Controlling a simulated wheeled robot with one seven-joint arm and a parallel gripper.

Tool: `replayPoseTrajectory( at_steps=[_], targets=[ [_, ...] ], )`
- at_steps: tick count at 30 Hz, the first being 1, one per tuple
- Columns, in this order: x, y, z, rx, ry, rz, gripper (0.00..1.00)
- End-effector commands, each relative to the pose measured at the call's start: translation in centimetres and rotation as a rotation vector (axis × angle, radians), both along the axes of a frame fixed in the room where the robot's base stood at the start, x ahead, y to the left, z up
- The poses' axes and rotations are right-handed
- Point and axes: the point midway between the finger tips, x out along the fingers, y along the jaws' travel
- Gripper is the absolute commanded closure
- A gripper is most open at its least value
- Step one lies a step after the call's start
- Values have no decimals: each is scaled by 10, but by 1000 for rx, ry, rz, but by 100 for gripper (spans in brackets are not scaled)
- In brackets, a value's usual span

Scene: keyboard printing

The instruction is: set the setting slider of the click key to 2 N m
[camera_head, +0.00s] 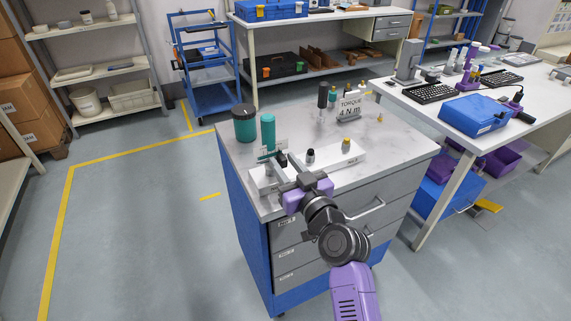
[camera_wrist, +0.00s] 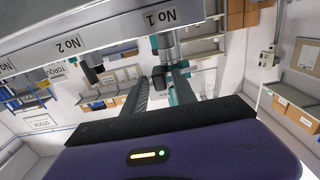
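My gripper (camera_head: 289,172) is over the front left of the cabinet's white worktop, at a low white block (camera_head: 330,170). In the wrist view, its two fingers (camera_wrist: 160,80) stand apart with a gap between them. A grey and dark cylindrical part (camera_wrist: 165,45) shows beyond the fingertips; I cannot tell whether they touch it.
A dark tool (camera_head: 322,98) stands upright behind. The worktop's right side is mostly clear.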

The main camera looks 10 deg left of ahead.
Motion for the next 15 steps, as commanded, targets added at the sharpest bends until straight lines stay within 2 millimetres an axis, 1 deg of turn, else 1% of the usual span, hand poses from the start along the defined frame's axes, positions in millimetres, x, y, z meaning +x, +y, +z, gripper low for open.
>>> replayPoseTrajectory(
  at_steps=[1,4,15],
  targets=[
    [0,0,0,0,0,0,80],
    [0,0,0,0,0,0,99],
    [0,0,0,0,0,0,100]
  ],
)
